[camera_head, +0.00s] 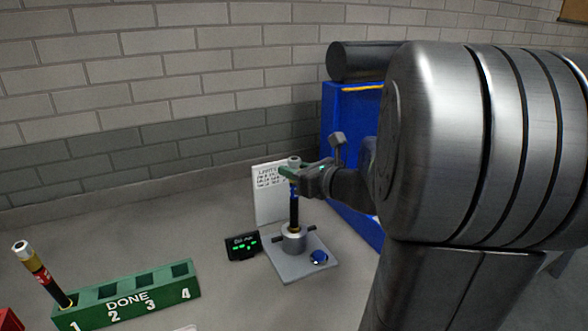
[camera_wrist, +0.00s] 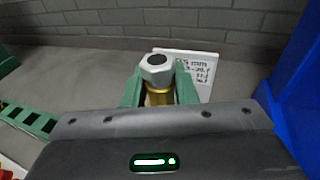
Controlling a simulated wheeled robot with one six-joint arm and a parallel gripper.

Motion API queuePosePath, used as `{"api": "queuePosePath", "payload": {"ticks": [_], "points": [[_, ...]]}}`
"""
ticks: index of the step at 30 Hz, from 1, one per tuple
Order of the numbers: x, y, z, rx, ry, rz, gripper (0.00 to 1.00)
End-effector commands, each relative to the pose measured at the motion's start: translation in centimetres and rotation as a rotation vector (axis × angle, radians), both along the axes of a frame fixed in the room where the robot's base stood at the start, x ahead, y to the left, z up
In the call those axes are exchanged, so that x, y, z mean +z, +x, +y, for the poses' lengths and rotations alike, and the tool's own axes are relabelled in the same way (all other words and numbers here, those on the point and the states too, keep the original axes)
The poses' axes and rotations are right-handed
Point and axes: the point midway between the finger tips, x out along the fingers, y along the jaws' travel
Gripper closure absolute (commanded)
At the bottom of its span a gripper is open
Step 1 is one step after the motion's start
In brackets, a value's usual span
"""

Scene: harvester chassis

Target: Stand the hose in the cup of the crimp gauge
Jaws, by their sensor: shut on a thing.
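My gripper (camera_head: 291,172) is shut on the upper end of a black hose (camera_head: 294,213) with a blue band. The hose is upright, and its lower end meets the top of the grey metal cup (camera_head: 292,243) of the crimp gauge. I cannot tell how deep it sits in the cup. The gauge's base is a grey plate (camera_head: 284,269) with a blue knob (camera_head: 319,257). In the wrist view, the hose's silver hex fitting (camera_wrist: 157,68) and gold collar (camera_wrist: 160,96) show between the green fingers (camera_wrist: 159,92).
A small display (camera_head: 243,246) with green digits stands left of the gauge. A white card (camera_head: 268,200) with writing stands behind it. A green "DONE" rack (camera_head: 130,300) at lower left holds another hose (camera_head: 40,274) in slot 1. A blue cabinet (camera_head: 350,125) stands close on the right.

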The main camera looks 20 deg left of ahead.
Motion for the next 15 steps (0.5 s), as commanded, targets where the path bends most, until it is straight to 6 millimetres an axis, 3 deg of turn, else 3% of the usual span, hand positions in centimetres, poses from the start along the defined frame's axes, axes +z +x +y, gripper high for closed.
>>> {"api": "queuePosePath", "payload": {"ticks": [15], "points": [[-0.84,0.01,0.0,0.0,0.001,-0.001,1.0]]}}
